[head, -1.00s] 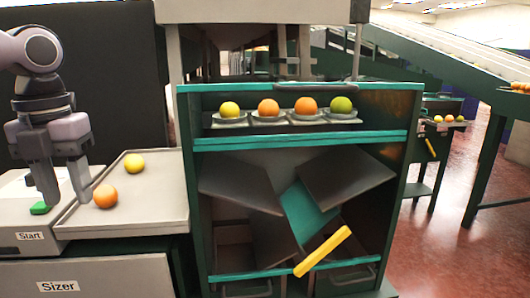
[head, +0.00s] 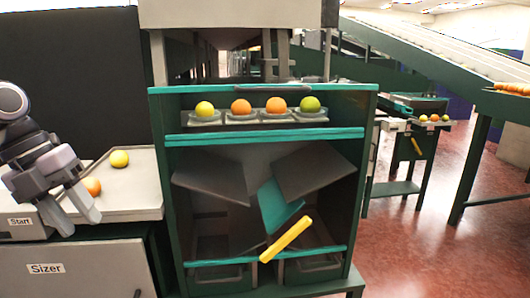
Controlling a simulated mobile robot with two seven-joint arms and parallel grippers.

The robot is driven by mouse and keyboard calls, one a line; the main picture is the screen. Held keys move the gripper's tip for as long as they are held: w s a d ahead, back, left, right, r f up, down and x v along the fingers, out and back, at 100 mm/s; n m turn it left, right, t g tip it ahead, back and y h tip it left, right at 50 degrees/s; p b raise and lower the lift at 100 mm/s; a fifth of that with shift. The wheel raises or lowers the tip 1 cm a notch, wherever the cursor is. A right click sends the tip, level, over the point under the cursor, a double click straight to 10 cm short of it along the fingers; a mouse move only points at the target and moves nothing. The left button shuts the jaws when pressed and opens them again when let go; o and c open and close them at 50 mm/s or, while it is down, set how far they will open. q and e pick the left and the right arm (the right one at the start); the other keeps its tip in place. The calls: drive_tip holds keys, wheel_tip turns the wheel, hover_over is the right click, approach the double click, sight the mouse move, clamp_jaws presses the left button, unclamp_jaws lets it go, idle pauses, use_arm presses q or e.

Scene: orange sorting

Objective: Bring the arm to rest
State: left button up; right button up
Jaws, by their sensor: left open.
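My left gripper (head: 80,216) is at the left of the head view, tilted, with its two fingers apart and nothing between them. It is in front of the light tray (head: 135,203) and hides part of the Start box (head: 22,226). A yellow fruit (head: 119,158) lies farther back on the tray. My right gripper is not in view.
The green sorting cabinet (head: 264,136) stands at centre, with several fruits in cups on its upper shelf and a yellow lever (head: 286,240) at its front. The Sizer cabinet (head: 95,275) is below the tray. Red floor (head: 415,240) is open at the right.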

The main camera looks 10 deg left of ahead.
use_arm(q)
wheel_tip(320, 180, down, 20)
drive_tip(key=s+n+t+h+p, duration=0.25)
drive_tip(key=n+t+p, duration=0.25)
drive_tip(key=n+t, duration=0.95)
drive_tip(key=s+d+f+n+g+y+p, duration=0.1)
drive_tip(key=s+d+f+n+g+y, duration=0.1)
drive_tip(key=s+d+f+n, duration=0.3)
drive_tip(key=s+d+f+n+g+y+p, duration=0.2)
drive_tip(key=s+d+f+n, duration=0.3)
drive_tip(key=d, duration=0.7)
wheel_tip(320, 180, down, 2)
drive_tip(key=n+g, duration=0.1)
drive_tip(key=n, duration=0.3)
drive_tip(key=shift+s+f+n, duration=0.2)
drive_tip(key=shift+n, duration=0.15)
drive_tip(key=shift+a+y, duration=0.15)
drive_tip(key=shift+y, duration=0.1)
